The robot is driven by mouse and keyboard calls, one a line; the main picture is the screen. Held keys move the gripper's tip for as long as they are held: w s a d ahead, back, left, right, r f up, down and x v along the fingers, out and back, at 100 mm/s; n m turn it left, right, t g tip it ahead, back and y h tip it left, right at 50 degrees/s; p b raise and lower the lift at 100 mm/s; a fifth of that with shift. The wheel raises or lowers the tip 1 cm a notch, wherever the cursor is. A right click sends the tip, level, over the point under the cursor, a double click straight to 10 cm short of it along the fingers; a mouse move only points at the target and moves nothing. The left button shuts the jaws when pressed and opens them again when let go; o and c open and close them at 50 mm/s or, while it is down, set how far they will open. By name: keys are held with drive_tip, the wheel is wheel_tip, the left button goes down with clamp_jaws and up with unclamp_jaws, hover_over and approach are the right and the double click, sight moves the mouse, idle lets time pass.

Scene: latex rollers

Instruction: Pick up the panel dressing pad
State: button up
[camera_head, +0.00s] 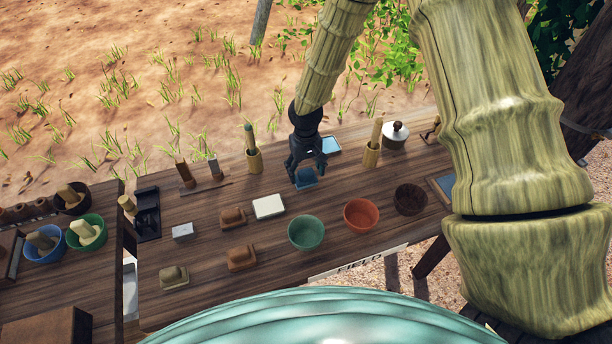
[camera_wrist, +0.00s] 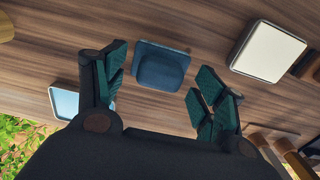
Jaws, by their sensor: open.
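A blue pad (camera_head: 306,181), a raised block on a thin square base, lies flat on the wooden table. It looks like the panel dressing pad, though no label shows. My gripper (camera_head: 307,171) is above it, fingers pointing down. In the wrist view the blue pad (camera_wrist: 161,70) lies ahead of and between the spread fingers. My gripper (camera_wrist: 160,82) is open and empty, and its teal finger pads appear apart from the pad. In the head view the fingers partly hide the pad's far side.
A white block (camera_head: 268,206) lies to the left of the pad. A pale blue tray (camera_head: 328,145) is just behind. Green (camera_head: 306,233), orange (camera_head: 361,215) and dark (camera_head: 410,199) bowls stand in front and right.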

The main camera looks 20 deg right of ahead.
sight(306, 171)
drive_tip(key=shift+f, duration=0.45)
drive_tip(key=c, duration=1.1)
drive_tip(key=shift+r+b, duration=1.35)
drive_tip(key=shift+r, duration=3.65)
